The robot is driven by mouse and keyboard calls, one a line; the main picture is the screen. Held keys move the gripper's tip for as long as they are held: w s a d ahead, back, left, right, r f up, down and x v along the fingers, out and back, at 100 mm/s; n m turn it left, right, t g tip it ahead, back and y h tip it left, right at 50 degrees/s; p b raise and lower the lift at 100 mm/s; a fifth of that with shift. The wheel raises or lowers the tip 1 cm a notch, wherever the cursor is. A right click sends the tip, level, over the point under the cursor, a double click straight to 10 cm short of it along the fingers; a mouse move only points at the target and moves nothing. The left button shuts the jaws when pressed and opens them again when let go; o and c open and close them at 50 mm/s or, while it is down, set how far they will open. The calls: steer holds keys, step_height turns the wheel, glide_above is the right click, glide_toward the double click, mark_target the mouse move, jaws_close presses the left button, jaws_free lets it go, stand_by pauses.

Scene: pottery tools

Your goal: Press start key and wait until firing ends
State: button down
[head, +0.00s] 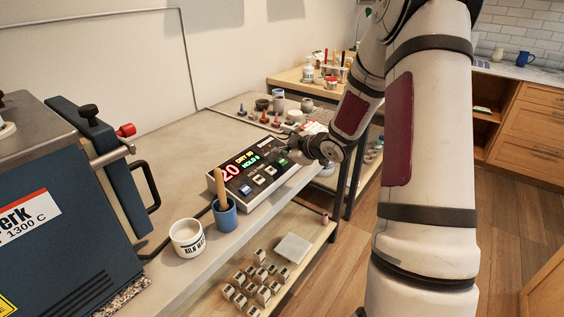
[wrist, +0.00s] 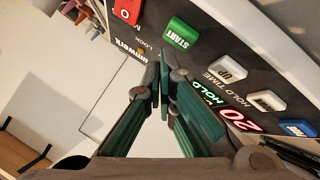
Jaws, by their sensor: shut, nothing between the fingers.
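The kiln controller (head: 222,197) is a white-edged box with a black face on the grey bench. Its display (head: 240,165) shows a red 20 and smaller lines that seem to read DRY and HOLD. In the wrist view the green START key (wrist: 180,33) lies above and right of my gripper (wrist: 163,84), whose fingertips are together and empty. In the head view my gripper (head: 287,153) is over the controller's far right part, near the green key (head: 282,162). I cannot tell whether it touches the panel. The blue kiln (head: 55,250) stands at left.
A red key (wrist: 127,12) is beside START; white keys (wrist: 228,68) and a blue key (wrist: 299,128) are on the other side. A blue cup (head: 225,216) with a wooden tool and a white mug (head: 187,240) stand near the controller. Small pots and tools crowd the bench's far end.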

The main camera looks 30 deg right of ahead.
mark_target(286, 168)
steer(key=shift+f, duration=0.1)
stand_by(0.3)
steer(key=shift+w+f, duration=0.1)
steer(key=shift+f, duration=0.25)
steer(key=shift+w+f+b, duration=0.1)
steer(key=shift+f+b, duration=0.25)
steer(key=shift+b, duration=0.1)
stand_by(0.5)
steer(key=shift+r, duration=0.15)
stand_by(0.3)
steer(key=shift+s+r+p, duration=0.2)
steer(key=shift+r+p, duration=0.45)
steer(key=shift+p, duration=0.2)
steer(key=shift+s+d+r+p, duration=0.1)
steer(key=shift+s+r+p, duration=0.1)
steer(key=shift+r+p, duration=0.6)
steer(key=shift+s+d+r+p, duration=0.1)
steer(key=shift+s+r+p, duration=0.05)
steer(key=shift+r+p, duration=0.6)
steer(key=shift+s+r+p, duration=0.2)
steer(key=shift+r+p, duration=0.5)
steer(key=shift+r, duration=0.15)
